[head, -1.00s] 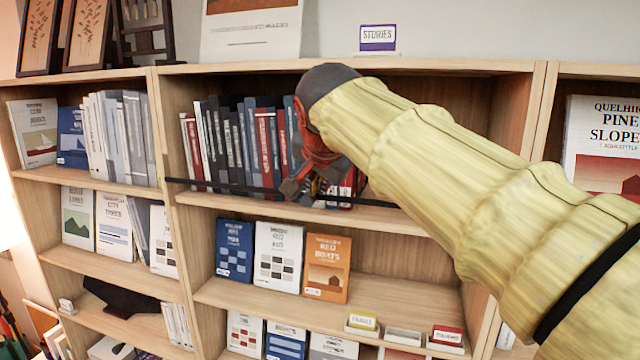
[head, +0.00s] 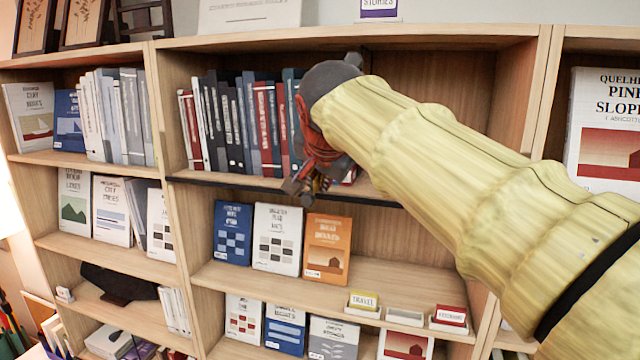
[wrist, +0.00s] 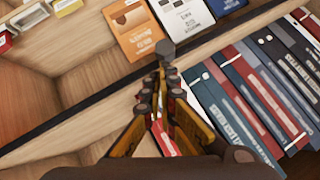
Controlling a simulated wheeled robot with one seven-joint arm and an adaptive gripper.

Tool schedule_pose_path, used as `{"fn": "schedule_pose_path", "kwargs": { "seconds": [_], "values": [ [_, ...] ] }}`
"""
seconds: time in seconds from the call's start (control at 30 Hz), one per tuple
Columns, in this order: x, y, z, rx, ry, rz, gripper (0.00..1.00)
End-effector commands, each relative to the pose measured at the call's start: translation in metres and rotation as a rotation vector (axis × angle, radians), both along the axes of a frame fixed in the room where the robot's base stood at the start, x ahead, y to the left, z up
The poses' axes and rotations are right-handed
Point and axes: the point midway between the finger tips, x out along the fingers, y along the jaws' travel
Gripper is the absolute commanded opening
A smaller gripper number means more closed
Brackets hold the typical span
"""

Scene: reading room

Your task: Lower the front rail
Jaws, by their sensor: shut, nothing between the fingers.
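The front rail (head: 235,186) is a thin black bar along the front of the upper shelf. In the head view it lies level with the shelf's front edge, below the book spines. It also shows in the wrist view as a dark diagonal band (wrist: 75,108) between the upright books and the shelf below. My gripper (head: 305,190) is shut and empty, at the rail near the right end of the book row. In the wrist view my gripper (wrist: 165,70) overlaps the rail's line and hides part of it. I cannot tell whether the fingers touch it.
Upright books (head: 235,125) fill the upper shelf's left part, close behind my gripper. The shelf below holds an orange book (head: 327,248), a white book (head: 277,238) and a blue book (head: 233,240). Small label blocks (head: 405,316) stand lower right. The upper shelf's right part is empty.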

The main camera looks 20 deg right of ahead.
Motion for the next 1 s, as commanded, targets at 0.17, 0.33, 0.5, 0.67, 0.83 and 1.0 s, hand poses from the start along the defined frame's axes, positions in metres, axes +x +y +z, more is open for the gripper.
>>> {"fn": "schedule_pose_path", "kwargs": {
  "seconds": [0.17,0.33,0.5,0.67,0.83,1.0],
  "values": [
    [-0.002,-0.010,0.032,0.000,-0.004,0.000,0.00],
    [-0.026,-0.003,0.053,0.000,-0.008,0.006,0.00],
    [-0.051,0.004,0.074,0.000,-0.006,0.005,0.00],
    [-0.068,0.008,0.087,0.000,-0.004,0.005,0.00],
    [-0.076,0.009,0.094,-0.001,-0.003,0.003,0.00],
    [-0.077,0.009,0.095,-0.001,-0.002,0.003,0.00]
  ]
}}
